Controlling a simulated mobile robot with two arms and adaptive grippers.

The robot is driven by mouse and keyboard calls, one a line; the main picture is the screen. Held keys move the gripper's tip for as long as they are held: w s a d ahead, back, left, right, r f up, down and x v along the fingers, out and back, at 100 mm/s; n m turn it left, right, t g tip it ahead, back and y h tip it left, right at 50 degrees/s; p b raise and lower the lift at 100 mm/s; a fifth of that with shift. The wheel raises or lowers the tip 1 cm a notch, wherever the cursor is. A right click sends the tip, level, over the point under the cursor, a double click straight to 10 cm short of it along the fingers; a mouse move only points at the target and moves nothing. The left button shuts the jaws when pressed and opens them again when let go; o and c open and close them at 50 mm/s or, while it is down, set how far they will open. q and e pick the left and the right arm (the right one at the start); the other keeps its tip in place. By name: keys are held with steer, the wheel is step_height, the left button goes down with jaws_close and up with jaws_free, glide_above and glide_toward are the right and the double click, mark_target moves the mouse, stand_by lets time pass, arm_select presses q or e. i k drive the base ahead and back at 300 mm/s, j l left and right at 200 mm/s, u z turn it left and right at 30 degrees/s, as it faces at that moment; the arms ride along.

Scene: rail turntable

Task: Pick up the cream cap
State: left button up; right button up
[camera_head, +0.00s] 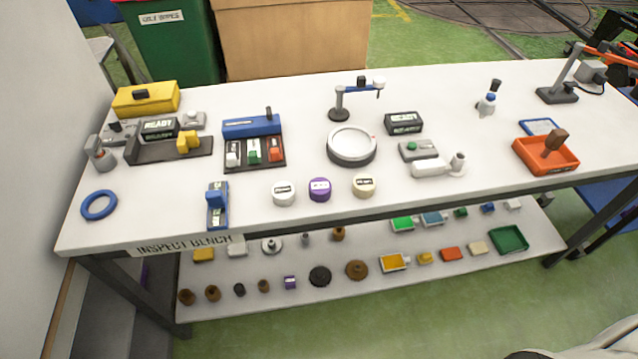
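The cream cap (363,187) is a short round cap with a dark label on its face. It sits near the front edge of the white bench top, at the right end of a row of three caps. A purple cap (319,190) is just left of it, and a white cap (283,194) is further left. Small gaps separate the three. Neither of my grippers is in view.
A round grey turntable (352,147) stands behind the caps. An orange tray (545,155) is far right. The lower shelf (310,303) holds many small parts.

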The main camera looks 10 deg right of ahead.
mark_target(364, 185)
steer(key=z, duration=1.25)
steer(key=k+j, duration=0.1)
steer(key=j, duration=0.8)
